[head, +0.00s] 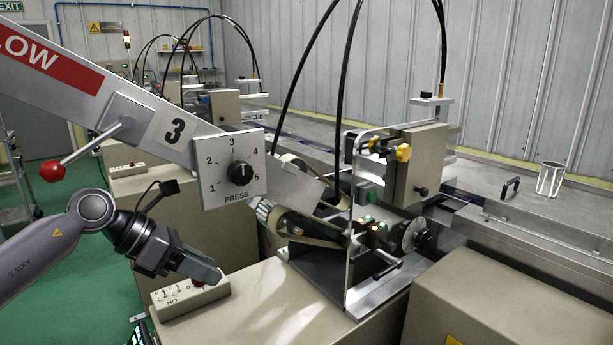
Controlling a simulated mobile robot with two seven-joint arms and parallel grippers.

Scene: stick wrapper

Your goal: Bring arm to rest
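My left arm comes in from the left, and its dark wrist ends in my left gripper (212,276). The fingers look closed together, with nothing seen between them. The fingertips are at a small beige switch box (178,303) with a red button (198,283), close over the button. I cannot tell whether they touch it. My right gripper is not in view.
A slanted arm with a PRESS dial (240,171) and a red-knobbed lever (53,171) hangs just above my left arm. The wrapping machine (375,230) stands to the right. Green floor is open at left.

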